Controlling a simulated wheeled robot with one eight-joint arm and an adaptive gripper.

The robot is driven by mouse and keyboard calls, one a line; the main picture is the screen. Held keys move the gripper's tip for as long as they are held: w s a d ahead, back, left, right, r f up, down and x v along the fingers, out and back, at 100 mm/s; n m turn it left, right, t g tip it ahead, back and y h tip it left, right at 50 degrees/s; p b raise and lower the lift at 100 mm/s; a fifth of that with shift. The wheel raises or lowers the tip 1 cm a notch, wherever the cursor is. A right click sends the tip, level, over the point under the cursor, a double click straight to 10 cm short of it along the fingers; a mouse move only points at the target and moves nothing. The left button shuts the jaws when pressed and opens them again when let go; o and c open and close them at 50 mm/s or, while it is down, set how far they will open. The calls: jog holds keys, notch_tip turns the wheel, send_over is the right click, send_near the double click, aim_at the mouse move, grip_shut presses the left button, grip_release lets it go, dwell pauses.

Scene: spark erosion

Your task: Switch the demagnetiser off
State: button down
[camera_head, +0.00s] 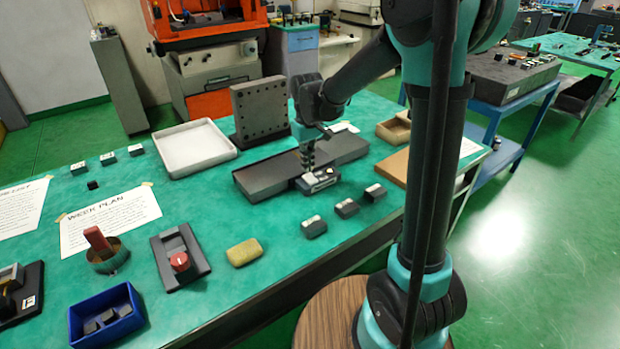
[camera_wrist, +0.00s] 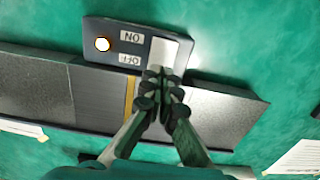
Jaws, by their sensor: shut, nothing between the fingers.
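The demagnetiser is a long dark slab (camera_head: 265,178) on the green bench, with a small control box (camera_head: 318,182) at its near side. In the wrist view the slab (camera_wrist: 40,88) has a yellow stripe across it. The control panel (camera_wrist: 100,28) carries upside-down ON and OFF labels, a round lamp (camera_wrist: 102,44) that looks lit, pale with an orange rim, and a pale switch (camera_wrist: 163,52). My gripper (camera_head: 307,172) is shut and empty, pointing down at the box. In the wrist view its fingertips (camera_wrist: 161,76) overlap the switch's OFF-side end; I cannot tell whether they touch.
A holed angle plate (camera_head: 258,110) and a white tray (camera_head: 195,148) stand behind the slab. Several small dark blocks (camera_head: 346,208) lie in front. A red-knobbed device (camera_head: 180,262), a yellow sponge (camera_head: 244,252) and a blue bin (camera_head: 88,308) occupy the near left.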

aim_at(308, 175)
jog(key=shift+f, duration=1.05)
dwell(0.4)
jog(key=shift+r, duration=3.55)
